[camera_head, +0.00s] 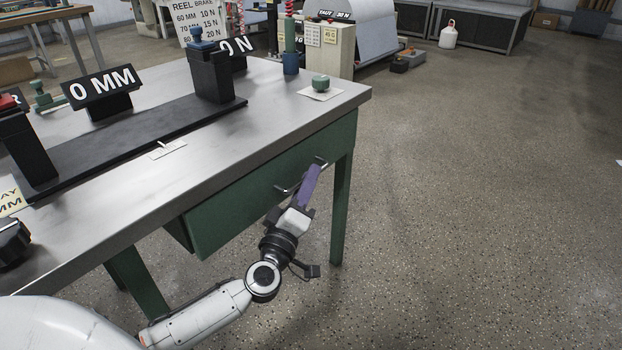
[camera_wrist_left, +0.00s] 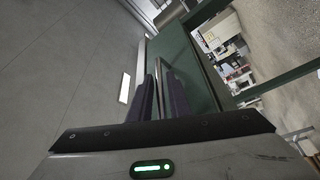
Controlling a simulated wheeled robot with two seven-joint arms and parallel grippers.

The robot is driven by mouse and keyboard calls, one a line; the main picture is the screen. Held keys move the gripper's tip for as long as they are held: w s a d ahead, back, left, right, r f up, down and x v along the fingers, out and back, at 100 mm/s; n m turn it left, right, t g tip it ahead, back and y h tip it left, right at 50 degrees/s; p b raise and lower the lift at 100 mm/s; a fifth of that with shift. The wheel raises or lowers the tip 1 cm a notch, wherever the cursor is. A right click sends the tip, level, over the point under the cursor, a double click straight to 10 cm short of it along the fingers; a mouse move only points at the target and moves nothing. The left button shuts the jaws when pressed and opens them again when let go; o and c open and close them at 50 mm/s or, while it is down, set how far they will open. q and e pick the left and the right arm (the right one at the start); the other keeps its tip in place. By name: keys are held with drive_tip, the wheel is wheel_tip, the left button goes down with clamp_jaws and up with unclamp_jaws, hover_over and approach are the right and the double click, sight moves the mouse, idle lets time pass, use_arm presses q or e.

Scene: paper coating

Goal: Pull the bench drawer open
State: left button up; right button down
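The green bench drawer (camera_head: 250,205) sits under the steel bench top, its front close beneath the top's edge. I see no clear gap showing it pulled out. Its thin metal bar handle (camera_head: 283,189) is partly hidden behind my left gripper (camera_head: 310,176), whose purple fingers reach the bar from the front. In the left wrist view the two purple fingers of my left gripper (camera_wrist_left: 161,92) are close together, one on each side of the handle bar (camera_wrist_left: 160,80). They look shut on it. The green drawer front also shows there (camera_wrist_left: 190,75). My right gripper is not in view.
The bench top (camera_head: 285,98) carries a black coating rig (camera_head: 145,135), a 0 MM sign (camera_head: 101,87) and a green-knobbed piece (camera_head: 320,83) on white paper. A green bench leg (camera_head: 341,205) stands right of the drawer. The speckled floor (camera_head: 480,220) to the right is clear.

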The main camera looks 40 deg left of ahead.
use_arm(q)
drive_tip(key=shift+x, duration=0.85)
clamp_jaws()
drive_tip(key=shift+d, duration=0.1)
